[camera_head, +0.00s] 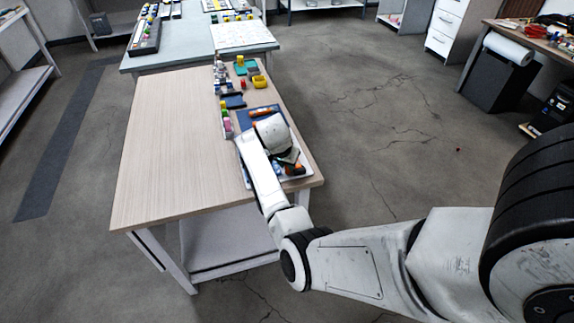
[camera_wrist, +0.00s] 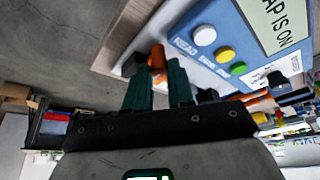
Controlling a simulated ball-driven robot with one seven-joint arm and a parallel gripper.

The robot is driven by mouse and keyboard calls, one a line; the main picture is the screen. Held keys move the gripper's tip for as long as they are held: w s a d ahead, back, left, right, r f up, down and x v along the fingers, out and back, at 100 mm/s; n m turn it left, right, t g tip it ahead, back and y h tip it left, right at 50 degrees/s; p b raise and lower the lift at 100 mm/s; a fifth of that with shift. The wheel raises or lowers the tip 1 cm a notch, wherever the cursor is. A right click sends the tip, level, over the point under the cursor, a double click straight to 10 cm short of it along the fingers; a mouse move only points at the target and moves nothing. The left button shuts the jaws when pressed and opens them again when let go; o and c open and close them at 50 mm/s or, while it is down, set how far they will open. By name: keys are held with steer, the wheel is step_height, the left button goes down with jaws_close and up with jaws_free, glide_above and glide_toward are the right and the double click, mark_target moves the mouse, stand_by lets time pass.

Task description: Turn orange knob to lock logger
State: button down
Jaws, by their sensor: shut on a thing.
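The logger (camera_wrist: 215,68) is a blue box with a READ label, white, yellow and green buttons, and a display whose visible text reads "AP IS ON". The orange knob (camera_wrist: 157,56) shows at the logger's near left side. My gripper (camera_wrist: 157,72) has its two dark green fingers on either side of the knob, shut on it. The fingertips partly hide the knob. In the head view my arm covers most of the logger; a bit of orange (camera_head: 295,170) shows beside my gripper's dark parts, near the table's right edge.
The wooden table (camera_head: 165,140) is bare on its left half. A blue mat (camera_head: 246,119) with an orange item (camera_head: 261,112) lies beyond my wrist. Small coloured items and a yellow container (camera_head: 259,82) line the far right part. Open floor lies to the right.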

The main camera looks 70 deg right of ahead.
steer(key=shift+m, duration=0.5)
steer(key=c, duration=1)
jaws_free()
steer(key=v, duration=1)
steer(key=shift+w+a+r+b, duration=0.2)
steer(key=shift+w+r+b, duration=0.05)
steer(key=shift+r+b, duration=0.1)
steer(key=shift+f, duration=0.1)
steer(key=s+a+f+n+y, duration=0.1)
steer(key=s+a+f+n, duration=0.2)
steer(key=s+a+n, duration=0.3)
steer(key=s+a+f+n+y, duration=0.1)
steer(key=s+a+f+n, duration=0.2)
steer(key=a, duration=1.1)
steer(key=s+a+f+n+t+y, duration=0.1)
steer(key=s+a+f+n, duration=0.3)
steer(key=s+a+n, duration=0.5)
steer(key=shift+s+a+n+y, duration=0.15)
steer(key=shift+a+n+y, duration=0.15)
steer(key=shift+a+y, duration=0.35)
